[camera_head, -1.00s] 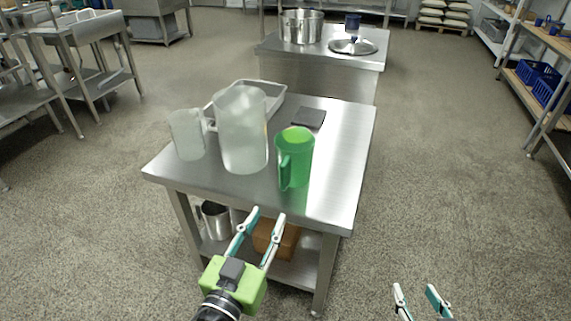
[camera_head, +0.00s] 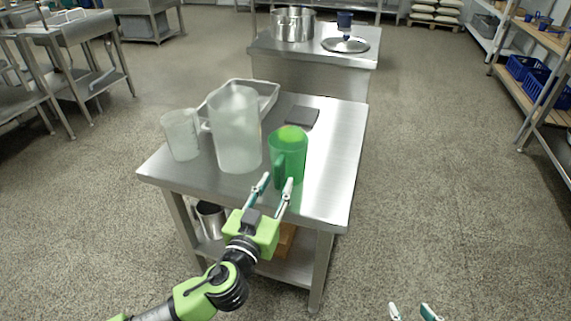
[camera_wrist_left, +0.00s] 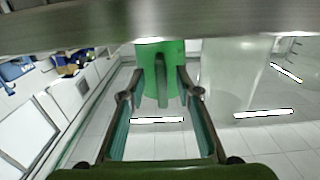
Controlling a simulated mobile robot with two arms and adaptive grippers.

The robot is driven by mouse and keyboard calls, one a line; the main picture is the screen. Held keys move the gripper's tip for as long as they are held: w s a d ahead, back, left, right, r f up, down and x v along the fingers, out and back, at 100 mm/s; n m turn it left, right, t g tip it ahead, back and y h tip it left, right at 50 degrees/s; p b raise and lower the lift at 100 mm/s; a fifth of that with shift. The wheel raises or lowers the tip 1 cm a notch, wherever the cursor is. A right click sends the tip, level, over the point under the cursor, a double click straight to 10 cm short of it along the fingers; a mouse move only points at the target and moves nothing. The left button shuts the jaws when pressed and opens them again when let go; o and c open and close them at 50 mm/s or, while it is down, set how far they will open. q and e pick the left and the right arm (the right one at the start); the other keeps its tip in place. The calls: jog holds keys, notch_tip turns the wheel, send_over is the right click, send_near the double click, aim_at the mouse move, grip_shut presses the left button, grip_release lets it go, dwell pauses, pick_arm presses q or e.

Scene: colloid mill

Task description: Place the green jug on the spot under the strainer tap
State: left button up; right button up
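The green jug (camera_head: 289,158) stands upright near the front of the steel table, with bright green at its open top and its handle facing me. My left gripper (camera_head: 275,184) is open at table height, just in front of the jug. In the left wrist view the jug (camera_wrist_left: 175,55) and its handle (camera_wrist_left: 161,82) show between and beyond the open fingers; I cannot tell whether they touch. My right gripper (camera_head: 411,312) shows only its fingertips at the bottom edge, apart and empty. I cannot make out a strainer tap or the spot under it.
A tall clear jug (camera_head: 236,130) stands close left of the green jug, with a smaller clear jug (camera_head: 181,135) beside it. A steel tray (camera_head: 268,92) and a dark square pad (camera_head: 302,117) lie behind. The table's right side (camera_head: 340,150) is clear. A pot (camera_head: 293,24) stands on the back table.

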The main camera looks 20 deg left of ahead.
aim_at(286, 163)
pick_arm(q)
jog(key=shift+w, duration=1.35)
grip_shut()
jog(key=shift+r, duration=0.25)
